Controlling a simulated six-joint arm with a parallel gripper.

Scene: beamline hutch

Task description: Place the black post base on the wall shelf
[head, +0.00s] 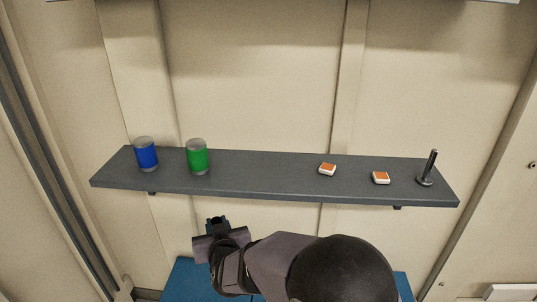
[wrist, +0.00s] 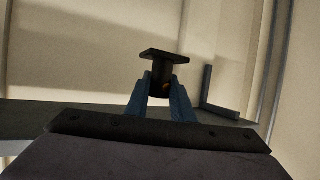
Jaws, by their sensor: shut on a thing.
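My gripper (head: 217,224) is below the front edge of the wall shelf (head: 260,185), under the green jar, left of the shelf's middle. In the wrist view its blue fingers (wrist: 160,103) are shut on the black post base (wrist: 164,72). The post base shows a flat plate at the top of the picture and a short round body between the fingertips, with a small orange-brown spot on it. In the head view it is too small and dark to make out clearly. The dark grey shelf runs across the wall.
On the shelf stand a blue jar (head: 147,155) and a green jar (head: 197,157) at the left. The shelf is clear between the green jar and the blocks.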

